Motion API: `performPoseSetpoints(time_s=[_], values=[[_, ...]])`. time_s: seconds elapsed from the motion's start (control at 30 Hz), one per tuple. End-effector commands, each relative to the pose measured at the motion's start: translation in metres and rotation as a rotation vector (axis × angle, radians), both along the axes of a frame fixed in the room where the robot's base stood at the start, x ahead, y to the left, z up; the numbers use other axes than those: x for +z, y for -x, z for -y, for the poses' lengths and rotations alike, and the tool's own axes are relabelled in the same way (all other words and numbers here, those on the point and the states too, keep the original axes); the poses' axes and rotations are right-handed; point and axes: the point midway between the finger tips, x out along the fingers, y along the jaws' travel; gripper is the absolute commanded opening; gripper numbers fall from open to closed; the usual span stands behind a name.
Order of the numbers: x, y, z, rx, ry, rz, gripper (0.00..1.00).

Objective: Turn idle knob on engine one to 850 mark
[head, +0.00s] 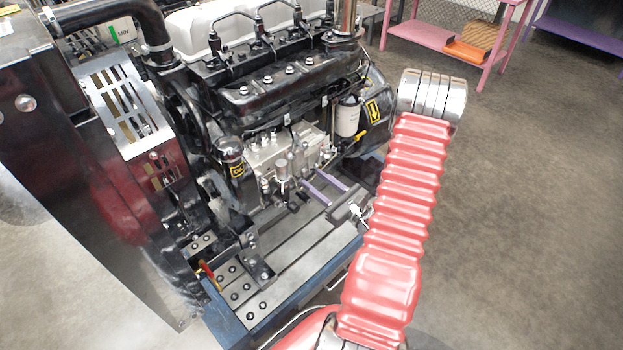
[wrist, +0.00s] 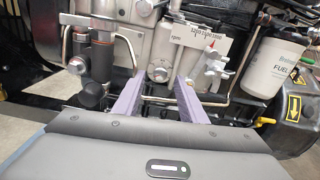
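Engine one's grey metal pump housing (head: 288,152) sits low on the engine side in the head view. In the wrist view a white dial plate (wrist: 192,38) with small numbers and "rpm" is fixed on the housing, with a red mark at its right; the 850 mark is too small to read for certain. A grey winged piece (wrist: 212,72), which looks like the idle knob, sits below and right of the dial. My gripper (wrist: 159,78), with purple fingers, is open and empty. Its right fingertip is left of the winged piece, apparently apart from it. In the head view my gripper (head: 318,180) points at the housing.
A white fuel filter (wrist: 274,66) stands right of the housing. A black cylinder (wrist: 101,55) and its round knob (wrist: 92,95) are close on the left. Thin metal pipes run beneath the housing. The engine's blue base frame (head: 290,302) lies below; open floor (head: 530,220) is at right.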

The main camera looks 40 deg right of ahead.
Motion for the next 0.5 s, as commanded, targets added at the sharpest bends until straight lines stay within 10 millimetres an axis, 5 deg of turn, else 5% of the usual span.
performPoseSetpoints(time_s=[0.5], values=[[0.000,-0.021,0.000,0.000,0.000,0.000,0.38]])
